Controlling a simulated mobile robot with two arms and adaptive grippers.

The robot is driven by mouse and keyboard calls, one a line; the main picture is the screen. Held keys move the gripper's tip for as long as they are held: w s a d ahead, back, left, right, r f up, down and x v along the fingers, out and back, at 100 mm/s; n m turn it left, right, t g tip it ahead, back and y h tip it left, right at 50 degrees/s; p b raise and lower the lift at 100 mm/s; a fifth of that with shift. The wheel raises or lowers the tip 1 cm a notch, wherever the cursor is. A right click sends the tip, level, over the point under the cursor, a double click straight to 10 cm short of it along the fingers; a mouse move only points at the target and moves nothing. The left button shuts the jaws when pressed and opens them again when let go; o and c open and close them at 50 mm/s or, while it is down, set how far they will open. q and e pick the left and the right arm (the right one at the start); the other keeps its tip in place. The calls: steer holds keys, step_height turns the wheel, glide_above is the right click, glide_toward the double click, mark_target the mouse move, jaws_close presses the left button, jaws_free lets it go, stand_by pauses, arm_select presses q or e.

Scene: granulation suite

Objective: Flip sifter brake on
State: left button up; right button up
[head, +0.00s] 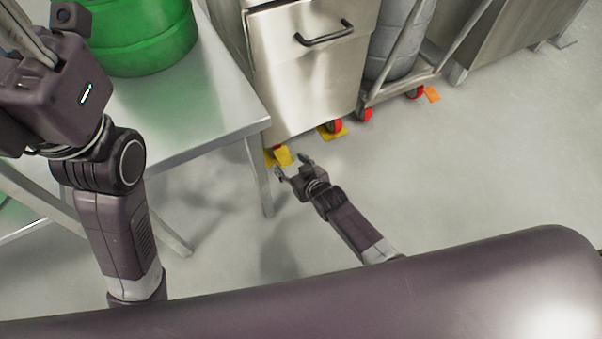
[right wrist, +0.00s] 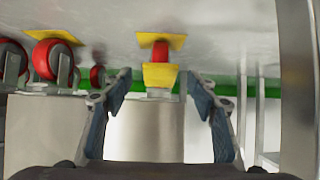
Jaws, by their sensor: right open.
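The sifter appears to be the steel cabinet (head: 310,70) on red casters; its name is not readable. A yellow brake pedal (head: 284,155) is at its near front caster, low by the floor. In the right wrist view the yellow pedal (right wrist: 161,76) shows in front of a red wheel (right wrist: 160,54). My right gripper (head: 293,165) is open and empty, just short of this pedal. In the right wrist view the pedal lies between and beyond its fingers (right wrist: 160,92). Whether the brake is on cannot be told. My left gripper (head: 24,32) is at the upper left, partly cut off.
A steel table (head: 215,110) with a green drum (head: 145,40) stands left, its leg (head: 260,175) close to my right gripper. Another yellow piece (head: 335,131) is at the cabinet's other caster. A wheeled frame with a grey drum (head: 398,45) stands right.

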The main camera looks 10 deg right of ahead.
steer(key=v, duration=0.9)
steer(key=shift+s, duration=0.3)
steer(key=shift+r, duration=0.1)
